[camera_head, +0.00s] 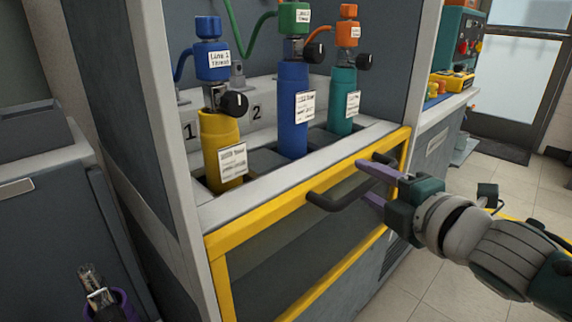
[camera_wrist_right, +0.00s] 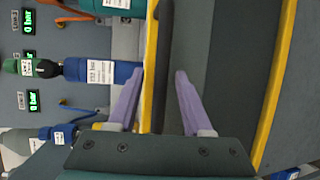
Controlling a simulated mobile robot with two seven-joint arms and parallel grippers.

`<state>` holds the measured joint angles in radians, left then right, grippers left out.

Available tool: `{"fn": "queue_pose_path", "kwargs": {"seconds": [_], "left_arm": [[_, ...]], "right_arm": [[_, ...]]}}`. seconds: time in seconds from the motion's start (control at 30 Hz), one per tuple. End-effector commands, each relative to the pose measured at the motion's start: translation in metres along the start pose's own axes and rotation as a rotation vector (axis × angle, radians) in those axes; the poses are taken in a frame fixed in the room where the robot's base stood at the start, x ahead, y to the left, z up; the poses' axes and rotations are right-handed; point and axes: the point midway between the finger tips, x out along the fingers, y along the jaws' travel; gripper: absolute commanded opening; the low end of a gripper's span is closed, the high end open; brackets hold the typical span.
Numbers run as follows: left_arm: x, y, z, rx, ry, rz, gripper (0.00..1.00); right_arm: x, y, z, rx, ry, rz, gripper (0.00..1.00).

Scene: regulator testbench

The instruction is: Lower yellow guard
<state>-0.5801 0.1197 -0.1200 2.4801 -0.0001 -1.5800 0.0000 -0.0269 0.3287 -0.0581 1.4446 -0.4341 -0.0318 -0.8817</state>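The yellow guard (camera_head: 285,200) is a yellow-framed dark see-through panel across the front of the bench, its top bar along the front edge below the gas cylinders. It also shows in the right wrist view (camera_wrist_right: 152,50). A dark bar handle (camera_head: 338,203) stands out from its upper part. My right gripper (camera_head: 364,182) is at the right part of this handle, its two purple fingers apart. In the right wrist view the open fingers (camera_wrist_right: 157,85) point at the guard. My left gripper is not in view.
A yellow cylinder (camera_head: 218,145), a blue cylinder (camera_head: 292,115) and a teal cylinder (camera_head: 340,105) stand behind the guard with regulators and hoses. A grey cabinet post (camera_head: 165,95) rises at left. A purple holder (camera_head: 120,304) is at lower left.

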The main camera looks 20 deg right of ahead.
Motion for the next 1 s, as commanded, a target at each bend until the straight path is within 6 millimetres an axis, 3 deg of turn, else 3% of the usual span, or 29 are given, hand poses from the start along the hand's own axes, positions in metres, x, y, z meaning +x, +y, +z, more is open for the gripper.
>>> {"fn": "queue_pose_path", "kwargs": {"seconds": [0.27, 0.7, 1.0], "left_arm": [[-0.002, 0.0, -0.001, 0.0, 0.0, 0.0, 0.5], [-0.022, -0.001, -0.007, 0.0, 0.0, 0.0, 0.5], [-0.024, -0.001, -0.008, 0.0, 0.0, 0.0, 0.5]], "right_arm": [[-0.005, 0.0, 0.0, 0.0, 0.001, -0.001, 0.5], [-0.079, 0.001, 0.0, 0.001, 0.0, -0.002, 0.5], [-0.1, 0.0, 0.0, -0.001, 0.0, 0.0, 0.5]]}}
